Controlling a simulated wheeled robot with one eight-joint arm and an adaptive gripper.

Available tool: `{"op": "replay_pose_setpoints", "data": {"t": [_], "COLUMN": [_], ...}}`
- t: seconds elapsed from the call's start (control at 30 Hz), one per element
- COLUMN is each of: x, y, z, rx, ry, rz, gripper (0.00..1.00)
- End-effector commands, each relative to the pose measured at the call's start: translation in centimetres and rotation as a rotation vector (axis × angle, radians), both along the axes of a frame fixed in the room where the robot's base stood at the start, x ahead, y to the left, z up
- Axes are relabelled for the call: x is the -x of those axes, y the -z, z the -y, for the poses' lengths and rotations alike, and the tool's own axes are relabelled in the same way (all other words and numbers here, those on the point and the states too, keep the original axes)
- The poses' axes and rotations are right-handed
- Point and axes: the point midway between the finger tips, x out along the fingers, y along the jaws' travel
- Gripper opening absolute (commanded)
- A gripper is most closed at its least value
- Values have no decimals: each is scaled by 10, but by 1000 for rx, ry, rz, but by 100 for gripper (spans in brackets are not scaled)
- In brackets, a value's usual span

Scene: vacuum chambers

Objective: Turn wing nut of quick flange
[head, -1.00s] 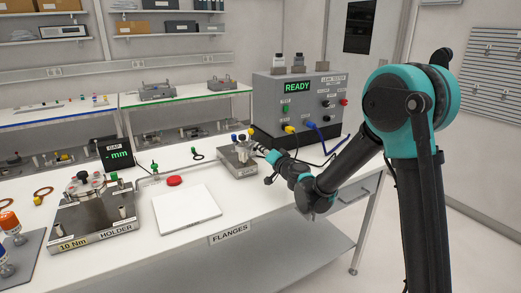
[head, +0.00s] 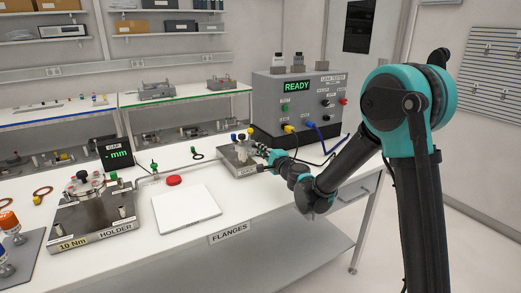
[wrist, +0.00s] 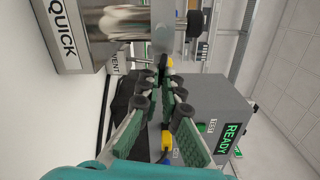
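The quick flange fixture is a metal block (head: 235,168) near the right end of the front bench in the head view. In the wrist view its block (wrist: 68,48) is marked QUICK, with a shiny round flange body (wrist: 120,20) beside it. A pale flat piece (wrist: 163,35) beside the flange lies ahead of my fingertips; I cannot tell whether it is the wing nut. My gripper (head: 262,153) is at the fixture's right side.
The grey leak tester (head: 297,105) reading READY stands behind the fixture, with yellow and blue plugs and cables nearby. A white plate (head: 186,208), a red button (head: 174,180) and the 10 Nm holder (head: 93,222) are further left.

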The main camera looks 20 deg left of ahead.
Motion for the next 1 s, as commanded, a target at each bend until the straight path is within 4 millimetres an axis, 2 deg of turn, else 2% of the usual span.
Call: {"op": "replay_pose_setpoints", "data": {"t": [1.0], "x": [2], "y": [4], "z": [-1], "rx": [-625], "ry": [1], "rz": [-732], "gripper": [0]}}
